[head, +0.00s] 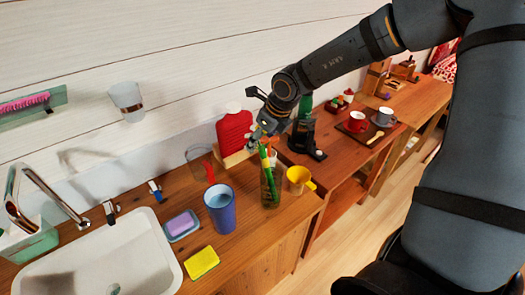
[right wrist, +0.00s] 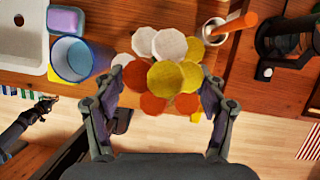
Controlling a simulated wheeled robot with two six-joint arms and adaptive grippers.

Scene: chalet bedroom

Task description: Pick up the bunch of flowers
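The bunch of flowers (right wrist: 165,75) has white, yellow and orange heads and shows from above in the right wrist view. My right gripper (head: 262,130) is at the heads, above the glass. In the right wrist view its two fingers (right wrist: 160,100) are spread, one on each side of the bunch; whether they touch it I cannot tell. An arm end, apparently my left gripper (right wrist: 48,103), is at the left edge there.
A blue cup (head: 220,208) stands left of the glass and a yellow mug (head: 300,179) close on its right. A red board-like item (head: 233,130) stands behind. A sink (head: 105,260), purple soap (head: 180,225) and yellow sponge (head: 201,262) are further left. Floor lies in front.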

